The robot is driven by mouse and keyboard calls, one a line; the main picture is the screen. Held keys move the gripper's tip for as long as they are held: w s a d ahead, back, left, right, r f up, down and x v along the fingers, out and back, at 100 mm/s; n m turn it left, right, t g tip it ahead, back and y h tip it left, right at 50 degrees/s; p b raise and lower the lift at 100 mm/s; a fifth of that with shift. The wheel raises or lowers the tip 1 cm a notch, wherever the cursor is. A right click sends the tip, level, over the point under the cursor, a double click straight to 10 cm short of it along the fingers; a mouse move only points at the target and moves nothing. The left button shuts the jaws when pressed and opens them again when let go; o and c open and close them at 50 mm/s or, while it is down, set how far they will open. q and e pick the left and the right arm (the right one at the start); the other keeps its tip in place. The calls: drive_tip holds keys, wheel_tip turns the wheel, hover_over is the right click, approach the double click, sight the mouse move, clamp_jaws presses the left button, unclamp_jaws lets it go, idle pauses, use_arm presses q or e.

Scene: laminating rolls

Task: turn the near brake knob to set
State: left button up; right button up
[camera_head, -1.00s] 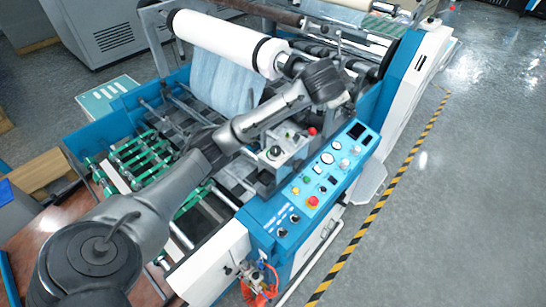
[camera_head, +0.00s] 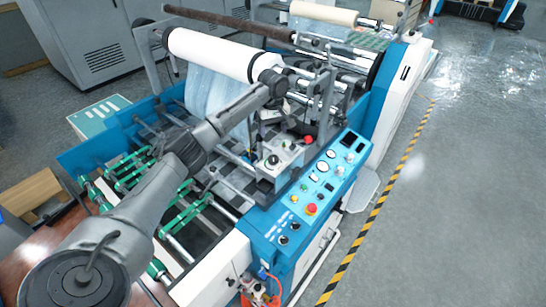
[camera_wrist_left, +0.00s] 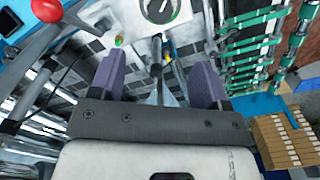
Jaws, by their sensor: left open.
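A black knob (camera_head: 273,160) on a pale dial sits on top of the grey box beside the blue control panel; I take it for the near brake knob. In the left wrist view this dial (camera_wrist_left: 160,9) is cut by the top edge, beyond the fingers, with a green mark. My left gripper (camera_wrist_left: 158,78) is open, its two purple fingers apart, with nothing held between them. In the head view the left gripper (camera_head: 284,108) is small and partly hidden by its wrist, above and behind the box. My right gripper is not in view.
A red ball-topped lever (camera_head: 308,139) stands close to the knob; it also shows in the left wrist view (camera_wrist_left: 47,10). The white roll (camera_head: 225,54) lies behind my left arm. The control panel (camera_head: 320,185) has a red stop button. Open floor lies to the right.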

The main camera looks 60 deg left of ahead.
sight(273, 158)
use_arm(q)
wheel_tip(273, 158, down, 13)
drive_tip(key=shift+f+p, duration=0.2)
drive_tip(key=shift+p, duration=0.4)
drive_tip(key=shift+c, duration=0.2)
drive_tip(key=c, duration=0.9)
